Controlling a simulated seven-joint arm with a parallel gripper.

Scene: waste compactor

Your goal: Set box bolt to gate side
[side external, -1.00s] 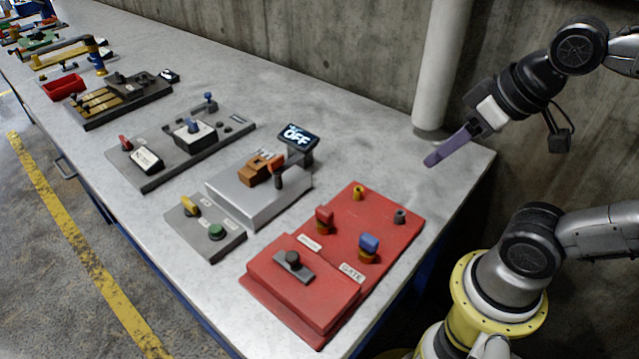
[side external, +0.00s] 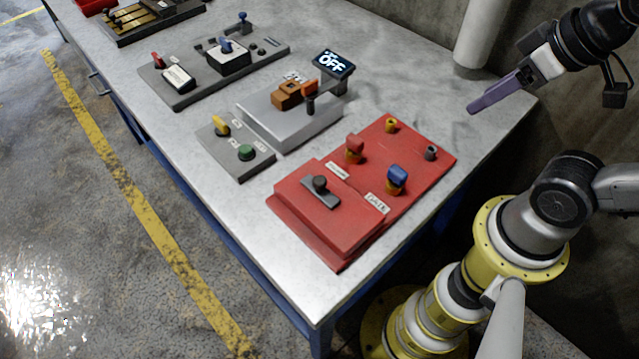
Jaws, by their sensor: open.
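A red panel (side external: 437,168) lies at the near right end of the bench. Its raised red box (side external: 330,222) carries a grey bar with a dark knob (side external: 320,185), which looks like the box bolt. The knob sits around the bar's middle; I cannot tell its exact setting. A white "GATE" label (side external: 377,203) is at the box's right end, near a blue-topped yellow post (side external: 397,178). Another label (side external: 337,169), too small to read, is near a red-topped post (side external: 354,148). My gripper (side external: 474,108), with purple fingers, is above the bench beyond the panel, apart from it and empty.
A white pipe (side external: 483,40) rises behind the gripper.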

